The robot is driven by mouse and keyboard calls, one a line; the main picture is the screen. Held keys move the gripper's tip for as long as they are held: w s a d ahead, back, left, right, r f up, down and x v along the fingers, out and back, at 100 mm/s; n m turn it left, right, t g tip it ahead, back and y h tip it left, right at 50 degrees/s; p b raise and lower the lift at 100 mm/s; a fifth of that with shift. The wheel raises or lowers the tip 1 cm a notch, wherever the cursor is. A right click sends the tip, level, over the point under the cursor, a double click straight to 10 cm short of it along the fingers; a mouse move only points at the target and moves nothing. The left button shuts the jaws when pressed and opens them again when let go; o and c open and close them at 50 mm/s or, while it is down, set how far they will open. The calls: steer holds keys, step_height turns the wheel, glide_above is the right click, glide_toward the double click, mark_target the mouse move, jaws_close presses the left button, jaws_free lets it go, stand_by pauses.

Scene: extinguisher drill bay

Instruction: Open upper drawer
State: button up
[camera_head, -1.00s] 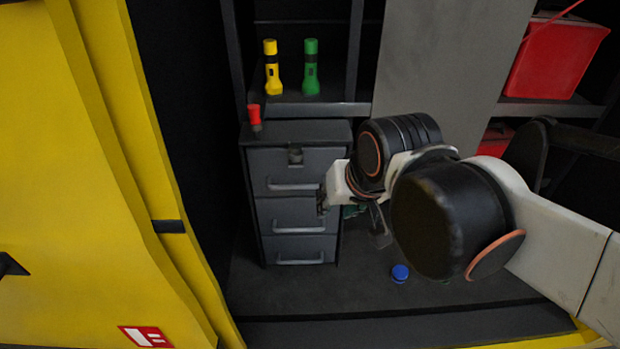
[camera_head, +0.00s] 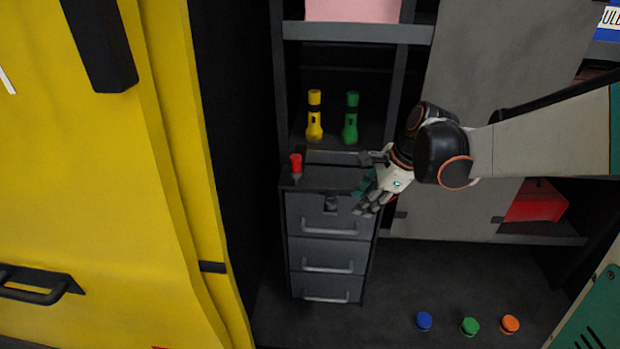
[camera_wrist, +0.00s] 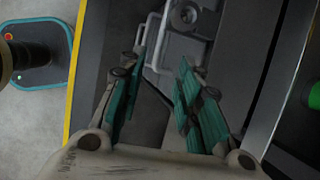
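A dark grey drawer cabinet with three drawers stands left of my gripper (camera_head: 362,184) in the head view. The upper drawer (camera_head: 305,208) looks shut, with a horizontal bar handle (camera_head: 330,231) and a small dark latch-like part (camera_head: 331,203) at its top edge. My gripper is at the cabinet's upper right front corner. In the wrist view my gripper (camera_wrist: 162,62) has its teal-padded fingers spread, with nothing between them. A grey bar-like part (camera_wrist: 154,45) and a round fitting (camera_wrist: 186,15) show past the fingertips. I cannot tell whether the fingers touch the cabinet.
A red torch-like item (camera_head: 296,165) stands on the cabinet top. A yellow torch (camera_head: 314,118) and a green torch (camera_head: 351,120) stand on the shelf behind. Blue (camera_head: 424,320), green (camera_head: 470,326) and orange (camera_head: 510,323) caps lie on the floor. A yellow panel (camera_head: 100,200) stands at left.

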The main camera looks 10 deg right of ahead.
mark_target(337, 230)
steer(key=b+x, duration=0.3)
steer(key=x, duration=1.1)
steer(key=shift+w, duration=0.1)
steer(key=shift+c, duration=0.2)
jaws_close()
